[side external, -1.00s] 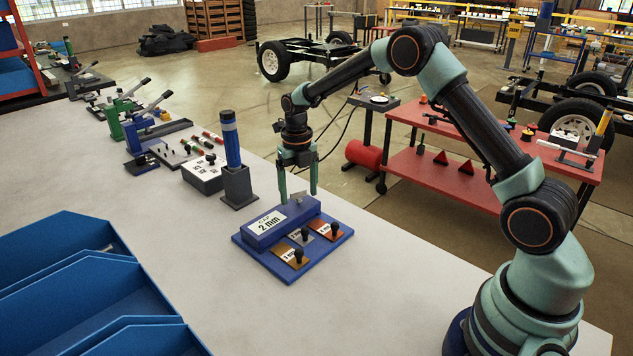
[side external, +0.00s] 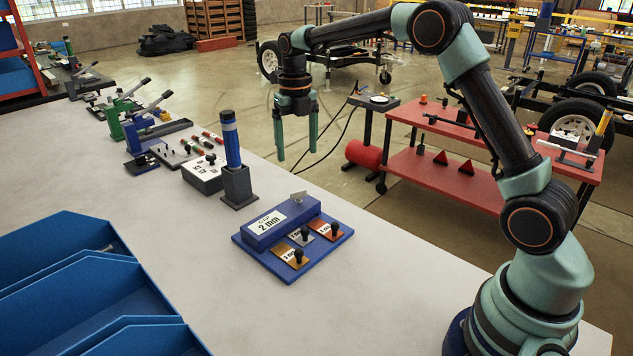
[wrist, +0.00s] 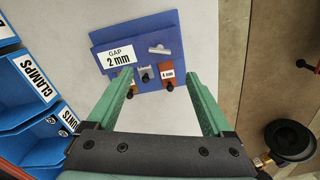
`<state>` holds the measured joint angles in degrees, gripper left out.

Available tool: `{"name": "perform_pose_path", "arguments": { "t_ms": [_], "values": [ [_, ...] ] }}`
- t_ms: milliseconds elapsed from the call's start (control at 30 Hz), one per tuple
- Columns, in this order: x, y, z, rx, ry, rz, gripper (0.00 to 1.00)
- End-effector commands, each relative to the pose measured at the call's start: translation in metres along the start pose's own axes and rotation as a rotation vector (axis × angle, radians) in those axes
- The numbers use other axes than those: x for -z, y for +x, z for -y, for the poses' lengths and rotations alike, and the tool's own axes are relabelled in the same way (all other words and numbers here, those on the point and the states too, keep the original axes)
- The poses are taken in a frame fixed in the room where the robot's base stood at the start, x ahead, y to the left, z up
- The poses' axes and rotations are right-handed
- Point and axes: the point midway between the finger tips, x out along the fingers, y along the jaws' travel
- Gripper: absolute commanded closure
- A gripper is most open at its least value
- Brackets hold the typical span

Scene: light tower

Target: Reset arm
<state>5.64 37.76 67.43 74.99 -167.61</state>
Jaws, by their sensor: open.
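My gripper (side external: 296,140) is open and empty, raised above the far edge of the workbench, fingers pointing down. It also shows in the wrist view (wrist: 160,95), with green fingers spread apart. Below it on the bench is a blue gauge block fixture (side external: 262,250) with a "GAP 2 mm" label. The fixture carries several small labelled plates with black knobs (side external: 334,229). A small metal piece (side external: 298,196) stands in its raised rear block, and it shows in the wrist view (wrist: 159,50). The gripper touches none of these.
A blue cylinder in a dark holder (side external: 234,165) and a white box (side external: 204,174) stand left of the fixture. Clamps (side external: 140,135) are farther back. Blue bins (side external: 70,285) fill the left front. A red cart (side external: 440,150) stands beyond the bench.

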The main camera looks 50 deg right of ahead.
Motion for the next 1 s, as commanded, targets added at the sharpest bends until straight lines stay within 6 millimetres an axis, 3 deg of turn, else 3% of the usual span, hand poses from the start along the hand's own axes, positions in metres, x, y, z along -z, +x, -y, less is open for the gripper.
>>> {"name": "perform_pose_path", "arguments": {
  "t_ms": [367,533,1000],
  "values": [
    [0.0,-0.004,0.0,0.0,0.002,0.001,0.15],
    [0.007,-0.016,-0.001,-0.006,0.108,0.022,0.15],
    [0.086,-0.082,0.002,-0.15,1.088,0.146,0.15]
  ]
}}
